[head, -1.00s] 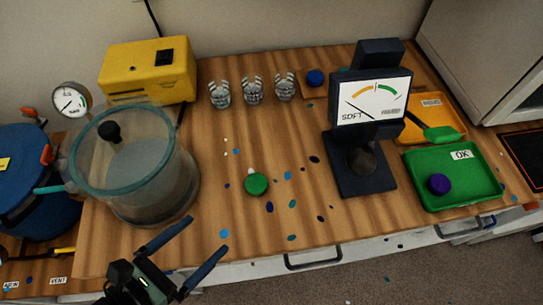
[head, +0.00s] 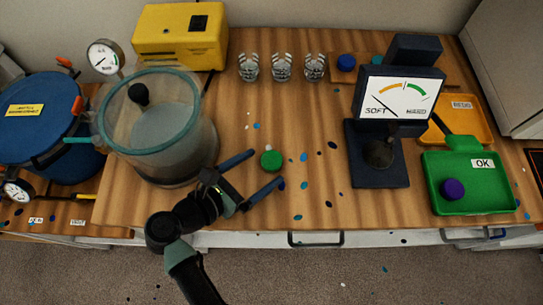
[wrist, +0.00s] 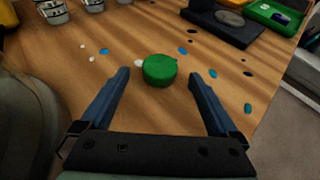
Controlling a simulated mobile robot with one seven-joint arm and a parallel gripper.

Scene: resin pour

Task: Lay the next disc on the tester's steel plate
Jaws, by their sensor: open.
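A green disc (head: 271,160) lies on the wooden bench, left of the tester. My gripper (head: 268,167) is open and empty, reaching in from the front edge. In the wrist view the green disc (wrist: 159,70) sits centred at the fingertips, with a gap on each side. The fingers do not touch it; their height above the bench is hard to tell. The dark tester (head: 395,115) has a dial marked SOFT, and its round steel plate (head: 380,154) looks bare. A purple disc (head: 453,189) lies in the green OK tray (head: 480,205).
A blue disc (head: 346,62) and a partly hidden teal disc lie behind the tester. An orange tray (head: 477,110) stands at the right. A clear chamber (head: 155,130) stands close left of my gripper. Several clear cups (head: 282,68) stand at the back. Coloured flecks dot the bench.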

